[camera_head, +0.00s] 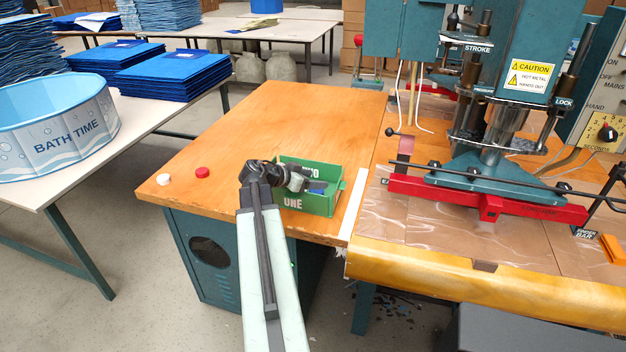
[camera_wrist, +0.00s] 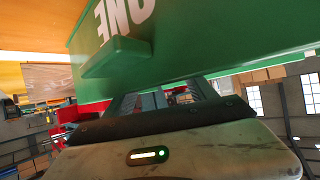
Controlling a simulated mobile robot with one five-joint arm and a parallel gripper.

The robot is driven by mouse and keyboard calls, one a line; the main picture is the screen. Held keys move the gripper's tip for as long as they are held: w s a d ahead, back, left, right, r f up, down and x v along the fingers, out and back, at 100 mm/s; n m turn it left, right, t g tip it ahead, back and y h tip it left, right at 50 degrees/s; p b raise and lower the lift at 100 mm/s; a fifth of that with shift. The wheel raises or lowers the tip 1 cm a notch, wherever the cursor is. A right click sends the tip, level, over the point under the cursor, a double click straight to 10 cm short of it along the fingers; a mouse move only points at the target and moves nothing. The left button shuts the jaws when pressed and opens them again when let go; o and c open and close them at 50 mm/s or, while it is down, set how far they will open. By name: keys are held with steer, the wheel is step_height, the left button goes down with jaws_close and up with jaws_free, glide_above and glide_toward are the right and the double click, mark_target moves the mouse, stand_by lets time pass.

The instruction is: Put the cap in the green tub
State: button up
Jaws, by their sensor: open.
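The green tub (camera_head: 322,204), with white lettering reading "ONE", stands near the front edge of the wooden table. My gripper (camera_head: 303,183) is over the tub's left part, open, with nothing seen between its fingers. In the wrist view the tub's green wall (camera_wrist: 190,45) fills the top, close to my open gripper (camera_wrist: 160,98). A red cap-like disc (camera_head: 202,173) lies on the table left of my gripper. A white cap-like piece (camera_head: 163,179) lies farther left, near the table's corner. Something blue (camera_head: 317,186) shows inside the tub; my gripper partly hides the tub's inside.
A teal welding press with a red base bar (camera_head: 487,203) stands to the right. A white strip (camera_head: 354,205) runs along the table right of the tub. The wooden table's back half is clear.

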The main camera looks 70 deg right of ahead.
steer(key=shift+r, duration=0.15)
steer(key=p+v, duration=0.3)
steer(key=v, duration=0.3)
steer(key=p+v, duration=0.3)
steer(key=v, duration=0.2)
steer(key=shift+a+r+p, duration=0.1)
steer(key=shift+r+p, duration=0.3)
steer(key=shift+r, duration=0.15)
steer(key=shift+w+a+r, duration=0.1)
steer(key=shift+w+a, duration=0.15)
steer(key=shift+a, duration=0.15)
